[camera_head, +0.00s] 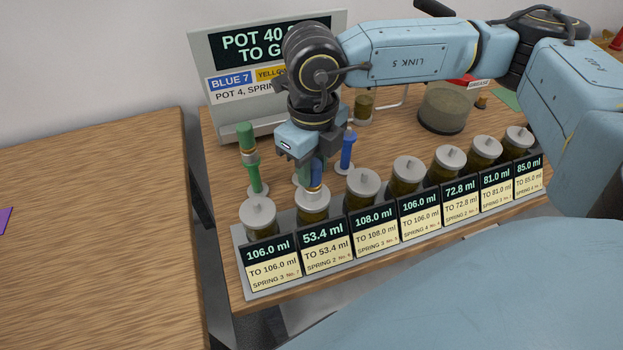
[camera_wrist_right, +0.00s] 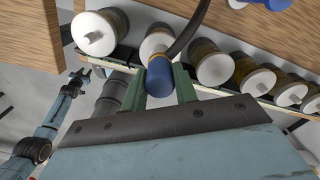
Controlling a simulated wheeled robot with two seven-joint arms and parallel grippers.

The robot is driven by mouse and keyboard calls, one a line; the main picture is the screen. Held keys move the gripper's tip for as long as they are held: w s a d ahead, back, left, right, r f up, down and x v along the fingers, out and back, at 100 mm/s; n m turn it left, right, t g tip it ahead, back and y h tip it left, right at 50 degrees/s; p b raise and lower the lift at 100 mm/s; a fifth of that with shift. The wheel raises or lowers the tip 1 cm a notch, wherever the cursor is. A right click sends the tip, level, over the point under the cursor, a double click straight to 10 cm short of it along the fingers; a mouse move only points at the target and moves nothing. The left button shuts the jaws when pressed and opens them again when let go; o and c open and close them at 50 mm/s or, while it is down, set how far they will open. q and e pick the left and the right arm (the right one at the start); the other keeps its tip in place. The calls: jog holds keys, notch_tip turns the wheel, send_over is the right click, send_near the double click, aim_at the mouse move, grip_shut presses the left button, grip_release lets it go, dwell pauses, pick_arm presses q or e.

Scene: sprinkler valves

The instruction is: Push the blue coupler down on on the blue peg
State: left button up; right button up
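My right gripper (camera_head: 312,180) is above the near row of pots, over the 53.4 ml pot. Its two green fingers (camera_wrist_right: 160,92) close on both sides of a blue cylindrical piece, apparently the blue coupler (camera_wrist_right: 160,84). In the head view the lower part of this blue piece (camera_head: 316,188) shows below the gripper, just over that pot's lid. A blue peg (camera_head: 347,152) stands upright on a pale round base just right of the gripper, apart from it. A blue part also shows at the top of the right wrist view (camera_wrist_right: 276,4).
A green peg (camera_head: 254,178) with a green top stands left of the gripper. Several lidded pots (camera_head: 362,187) stand in a labelled rack (camera_head: 300,287) along the table's front. A sign board (camera_head: 215,50) and a large jar (camera_head: 443,108) are behind. The left table (camera_head: 100,220) is mostly clear.

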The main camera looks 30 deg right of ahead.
jog(key=shift+c, duration=1.2)
jog(key=shift+r+p, duration=0.65)
jog(key=shift+r, duration=1)
jog(key=shift+r, duration=0.35)
jog(key=shift+w+d, duration=0.2)
jog(key=shift+d, duration=0.1)
jog(key=w+d+b, duration=0.1)
jog(key=w+d, duration=0.3)
jog(key=d, duration=0.3)
jog(key=w+d+b, duration=0.1)
jog(key=w+d, duration=0.4)
jog(key=d, duration=0.3)
jog(key=shift+b, duration=0.4)
jog(key=shift+w+r, duration=0.1)
